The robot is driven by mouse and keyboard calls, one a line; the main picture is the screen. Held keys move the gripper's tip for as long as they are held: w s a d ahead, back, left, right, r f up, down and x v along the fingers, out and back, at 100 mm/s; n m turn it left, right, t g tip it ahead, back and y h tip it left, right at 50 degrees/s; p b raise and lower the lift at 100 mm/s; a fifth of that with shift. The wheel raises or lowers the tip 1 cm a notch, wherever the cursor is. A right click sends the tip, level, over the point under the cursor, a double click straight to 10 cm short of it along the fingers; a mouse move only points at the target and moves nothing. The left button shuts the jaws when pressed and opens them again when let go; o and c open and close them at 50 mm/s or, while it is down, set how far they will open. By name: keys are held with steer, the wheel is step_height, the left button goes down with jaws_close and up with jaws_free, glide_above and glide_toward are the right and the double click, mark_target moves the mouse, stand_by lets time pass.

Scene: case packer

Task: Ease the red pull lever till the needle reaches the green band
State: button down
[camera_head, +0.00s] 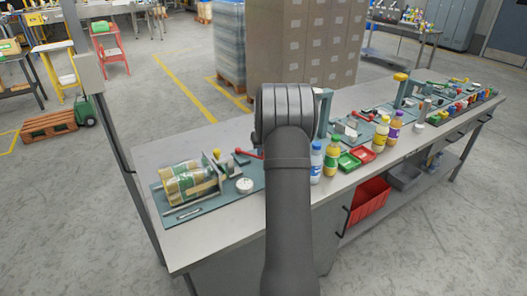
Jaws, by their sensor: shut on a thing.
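A thin red lever (250,155) shows on the bench just left of my dark grey arm. Its right end runs up to the edge of the arm, so I cannot tell what lies beyond. A small round white disc (244,185), which may be the gauge, lies in front of the lever on a blue-grey plate. It is too small to make out a needle or a green band. My gripper is hidden behind my own arm, so its jaws and anything in them do not show.
Clear cylinders with green and tan bands (187,184) lie left of the disc. Right of my arm stand a blue-and-white bottle (316,163), a yellow bottle (331,159) and red and green trays (349,160). The bench's front left strip (215,235) is bare.

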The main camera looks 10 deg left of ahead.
steer(key=c, duration=1.2)
jaws_free()
steer(key=v, duration=1.7)
steer(key=shift+r, duration=0.2)
